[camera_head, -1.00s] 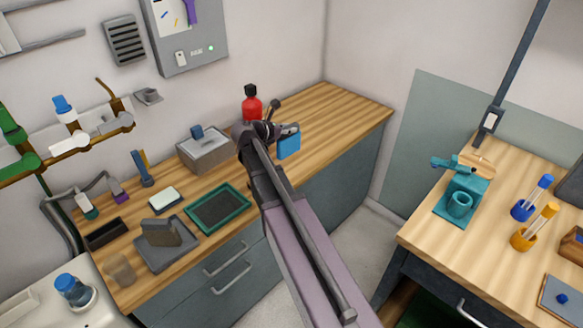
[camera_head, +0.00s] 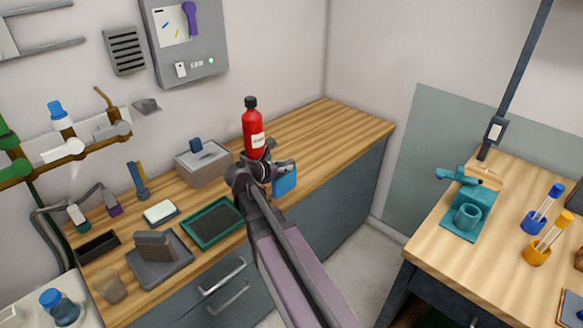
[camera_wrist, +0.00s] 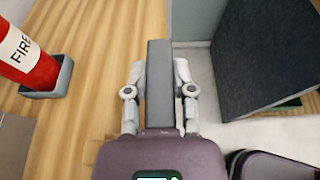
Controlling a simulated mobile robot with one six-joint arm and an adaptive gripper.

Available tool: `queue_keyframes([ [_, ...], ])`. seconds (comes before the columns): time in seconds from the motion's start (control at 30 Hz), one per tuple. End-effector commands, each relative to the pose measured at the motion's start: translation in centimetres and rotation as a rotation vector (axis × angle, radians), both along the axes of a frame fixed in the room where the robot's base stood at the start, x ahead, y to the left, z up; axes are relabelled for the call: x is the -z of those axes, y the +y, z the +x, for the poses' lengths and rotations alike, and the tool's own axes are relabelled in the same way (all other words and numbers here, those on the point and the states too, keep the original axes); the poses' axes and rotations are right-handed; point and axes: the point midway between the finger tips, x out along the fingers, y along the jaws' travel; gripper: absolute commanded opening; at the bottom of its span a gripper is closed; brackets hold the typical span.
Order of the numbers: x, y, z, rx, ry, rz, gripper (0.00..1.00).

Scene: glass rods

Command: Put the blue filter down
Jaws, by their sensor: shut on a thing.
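The blue filter (camera_head: 284,181) is a small flat block at the end of my arm in the head view. My gripper (camera_head: 278,170) is shut on it and holds it at the front edge of the wooden counter (camera_head: 330,122). In the wrist view the held filter (camera_wrist: 160,85) looks dark grey and sits upright between the two fingers of my gripper (camera_wrist: 160,92). Its lower side is hidden, so I cannot tell whether it touches the counter.
A red fire extinguisher (camera_head: 253,132) stands on the counter just behind my gripper; it also shows at left in the wrist view (camera_wrist: 30,60). A grey box (camera_head: 203,163) and green-rimmed tray (camera_head: 237,222) are to the left. The counter's back right is clear.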

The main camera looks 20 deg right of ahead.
Motion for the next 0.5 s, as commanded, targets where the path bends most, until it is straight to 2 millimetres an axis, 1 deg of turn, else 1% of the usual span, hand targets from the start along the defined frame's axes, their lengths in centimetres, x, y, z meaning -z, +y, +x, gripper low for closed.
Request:
queue_keyframes([
  [0.17, 0.3, -1.3, 1.8, 0.003, 0.0, 0.0, 0.0],
  [0.5, 0.9, -5.1, 6.9, 0.003, 0.0, 0.0, 0.0],
])
